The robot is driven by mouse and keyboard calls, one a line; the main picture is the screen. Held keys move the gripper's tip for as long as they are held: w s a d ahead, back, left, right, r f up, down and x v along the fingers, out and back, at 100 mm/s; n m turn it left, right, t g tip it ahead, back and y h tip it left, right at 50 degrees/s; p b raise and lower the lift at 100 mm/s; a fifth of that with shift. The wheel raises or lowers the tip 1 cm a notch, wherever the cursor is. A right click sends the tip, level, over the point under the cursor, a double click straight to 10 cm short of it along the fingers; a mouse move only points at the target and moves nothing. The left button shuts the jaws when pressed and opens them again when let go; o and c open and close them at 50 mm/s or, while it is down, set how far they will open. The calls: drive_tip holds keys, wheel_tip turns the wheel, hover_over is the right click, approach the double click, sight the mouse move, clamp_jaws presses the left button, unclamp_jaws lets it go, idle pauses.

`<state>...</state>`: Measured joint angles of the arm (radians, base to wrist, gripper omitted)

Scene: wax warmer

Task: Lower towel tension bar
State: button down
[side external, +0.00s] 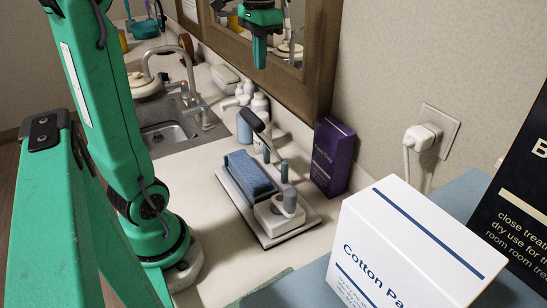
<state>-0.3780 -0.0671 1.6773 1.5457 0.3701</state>
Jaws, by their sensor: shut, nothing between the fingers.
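A flat tray-like device (272,237) stands on the counter with a folded blue towel (248,174) on it. A bar with a grey grip (252,121) stands raised and tilted above the towel's back end; I take it for the tension bar. Short blue-grey posts (284,170) stand beside the towel. A white block with a grey-topped knob (289,199) sits at the device's front right. My gripper (260,60) is shut and empty, pointing down in front of the mirror, high above the device and apart from the bar.
A purple box (332,157) stands right of the device. A white cotton box (405,250) and a black box (520,190) fill the near right. Bottles (258,105), a sink (168,135) and a tap (185,62) lie behind. A mirror (300,40) hangs on the wall.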

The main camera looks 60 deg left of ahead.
drive_tip(key=shift+g+h, duration=0.3)
drive_tip(key=shift+g, duration=0.5)
drive_tip(key=shift+w+r, duration=0.2)
drive_tip(key=shift+w, duration=2.45)
drive_tip(key=shift+a+f, duration=0.1)
drive_tip(key=shift+f, duration=0.05)
drive_tip(key=shift+s+f, duration=0.9)
drive_tip(key=shift+f, duration=1)
drive_tip(key=shift+s+f, duration=0.85)
drive_tip(key=shift+f, duration=1.1)
drive_tip(key=shift+s+f, duration=0.9)
drive_tip(key=shift+f, duration=1)
drive_tip(key=shift+s, duration=0.1)
